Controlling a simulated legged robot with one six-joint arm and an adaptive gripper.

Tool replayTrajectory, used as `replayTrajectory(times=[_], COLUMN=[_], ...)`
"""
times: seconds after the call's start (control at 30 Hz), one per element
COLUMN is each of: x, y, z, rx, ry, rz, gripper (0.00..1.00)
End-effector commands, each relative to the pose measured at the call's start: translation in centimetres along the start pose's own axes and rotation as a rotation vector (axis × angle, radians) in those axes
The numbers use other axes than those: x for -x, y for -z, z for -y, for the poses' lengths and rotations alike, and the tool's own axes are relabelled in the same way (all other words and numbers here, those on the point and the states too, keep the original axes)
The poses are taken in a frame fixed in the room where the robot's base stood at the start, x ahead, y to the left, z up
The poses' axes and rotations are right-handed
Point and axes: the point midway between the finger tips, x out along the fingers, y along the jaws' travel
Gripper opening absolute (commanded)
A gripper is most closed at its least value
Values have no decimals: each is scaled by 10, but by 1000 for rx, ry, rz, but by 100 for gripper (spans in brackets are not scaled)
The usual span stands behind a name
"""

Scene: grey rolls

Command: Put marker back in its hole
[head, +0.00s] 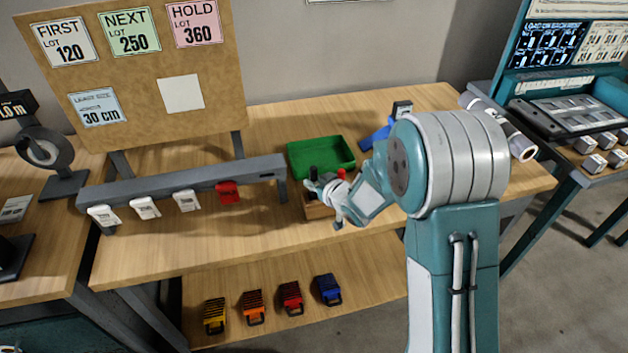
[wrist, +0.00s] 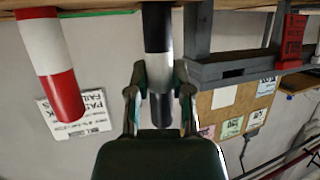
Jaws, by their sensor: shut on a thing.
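A black-and-white marker (wrist: 157,32) is between the fingers of my gripper (wrist: 160,78) in the wrist view, where the scene shows upside down. My gripper is shut on it. The marker's far end reaches the wooden strip at the top edge; whether it sits in a hole cannot be told. A red-and-white marker (wrist: 50,62) stands beside it, apart from my fingers. In the head view, my gripper (head: 328,188) is over a small wooden block (head: 318,212), largely hiding it. The red marker's tip (head: 341,173) and a dark tip (head: 313,172) show there.
A green tray (head: 322,153) lies just behind the block. A grey rail (head: 190,188) with white tags and a red tag (head: 227,192) stands to the left. A blue object (head: 375,138) lies to the right. Several coloured padlock-like items (head: 290,297) are on the lower shelf.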

Motion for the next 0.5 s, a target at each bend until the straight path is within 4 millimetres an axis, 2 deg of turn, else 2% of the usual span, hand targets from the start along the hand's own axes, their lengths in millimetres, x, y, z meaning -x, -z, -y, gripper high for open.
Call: replayTrajectory(times=[0.5], x=[-4], y=[-11], z=[0], rx=[-2], ry=[-1], rz=[1], gripper=[0])
